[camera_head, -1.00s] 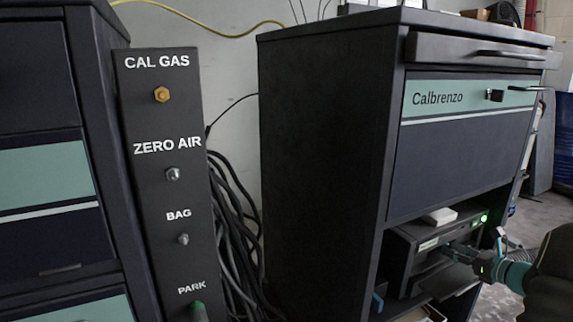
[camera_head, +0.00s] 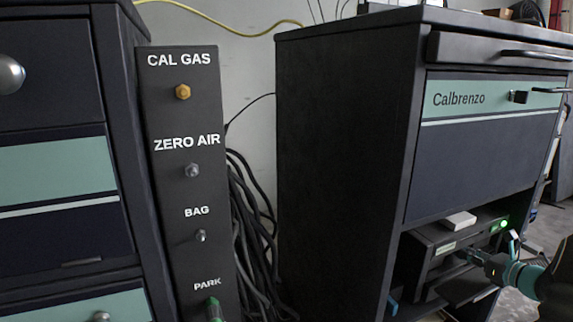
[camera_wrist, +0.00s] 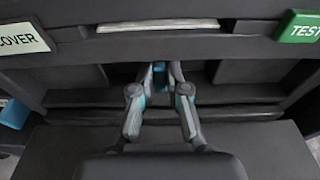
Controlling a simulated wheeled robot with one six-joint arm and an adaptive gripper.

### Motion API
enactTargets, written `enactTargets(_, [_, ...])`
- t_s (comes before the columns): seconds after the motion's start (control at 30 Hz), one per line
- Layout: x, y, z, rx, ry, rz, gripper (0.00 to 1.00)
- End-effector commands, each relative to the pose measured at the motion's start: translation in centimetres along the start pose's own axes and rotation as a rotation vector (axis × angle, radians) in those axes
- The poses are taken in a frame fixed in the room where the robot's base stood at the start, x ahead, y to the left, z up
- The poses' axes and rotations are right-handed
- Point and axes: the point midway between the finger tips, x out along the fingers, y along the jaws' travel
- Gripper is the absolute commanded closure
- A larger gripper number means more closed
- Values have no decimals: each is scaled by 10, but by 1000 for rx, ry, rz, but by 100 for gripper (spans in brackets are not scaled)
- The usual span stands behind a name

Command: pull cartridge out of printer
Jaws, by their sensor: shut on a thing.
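The dark printer (camera_head: 437,252) sits in the open lower bay of the Calbrenzo cabinet, with a green light lit on its front. My gripper (camera_head: 468,255) reaches into its front opening from the right. In the wrist view my gripper (camera_wrist: 160,72) has its two fingers converging inside the printer's slot (camera_wrist: 225,75). They are closed on a small blue piece (camera_wrist: 159,76), which looks like the cartridge's grip. The rest of the cartridge is hidden in the dark opening.
A green TEST label (camera_wrist: 298,26) and a white label ending in COVER (camera_wrist: 24,39) flank the opening. A white block (camera_head: 459,220) lies on top of the printer. A post (camera_head: 185,130) with gas fittings and hanging cables stands left of the cabinet.

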Motion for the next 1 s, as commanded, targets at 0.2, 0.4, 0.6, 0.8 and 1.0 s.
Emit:
enactTargets(0.2, [-3,0,0,-1,-2,-1,100])
enactTargets(0.4, [-10,0,-1,-1,-2,-1,100])
enactTargets(0.6, [-16,0,-3,0,0,-1,100])
enactTargets(0.8, [-23,0,-4,0,0,-1,100])
enactTargets(1.0, [-29,0,-5,0,-1,0,100])
